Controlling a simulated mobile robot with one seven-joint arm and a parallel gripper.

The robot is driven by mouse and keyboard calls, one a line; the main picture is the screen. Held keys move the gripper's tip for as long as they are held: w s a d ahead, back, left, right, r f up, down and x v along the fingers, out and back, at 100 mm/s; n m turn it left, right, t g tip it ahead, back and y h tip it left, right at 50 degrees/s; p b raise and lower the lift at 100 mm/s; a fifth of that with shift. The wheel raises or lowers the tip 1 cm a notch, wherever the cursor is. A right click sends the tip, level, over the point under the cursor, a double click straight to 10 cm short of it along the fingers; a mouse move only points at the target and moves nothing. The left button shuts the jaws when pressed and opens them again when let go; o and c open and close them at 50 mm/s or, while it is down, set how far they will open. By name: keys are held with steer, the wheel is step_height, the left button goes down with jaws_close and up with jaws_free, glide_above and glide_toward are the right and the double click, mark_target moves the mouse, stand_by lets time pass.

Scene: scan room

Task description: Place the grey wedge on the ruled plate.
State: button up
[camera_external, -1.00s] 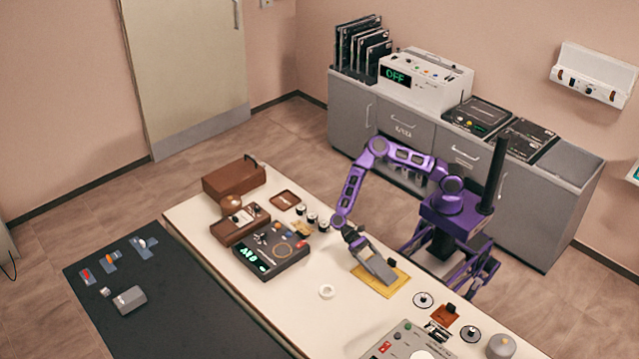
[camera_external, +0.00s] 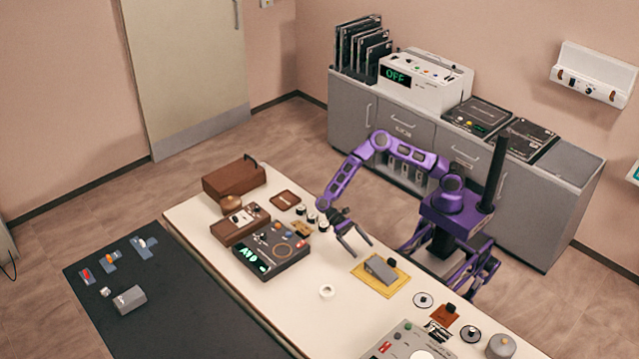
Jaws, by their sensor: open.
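The grey wedge (camera_external: 380,268) lies on the yellow ruled plate (camera_external: 373,285) on the white table. It rests near the plate's middle, its higher end toward the right. My gripper (camera_external: 360,246) is open and empty, up and to the left of the wedge and apart from it. A small dark piece (camera_external: 392,262) shows just behind the wedge at the plate's far edge. Markings on the plate are too small to read.
A dark device with a green display (camera_external: 270,250) and brown boxes (camera_external: 234,178) stand at the table's left part. A white ring (camera_external: 327,291) lies in front of the plate. Bare table lies between ring and plate.

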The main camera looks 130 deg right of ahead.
steer(key=shift+v, duration=1.35)
steer(key=shift+a+f, duration=0.1)
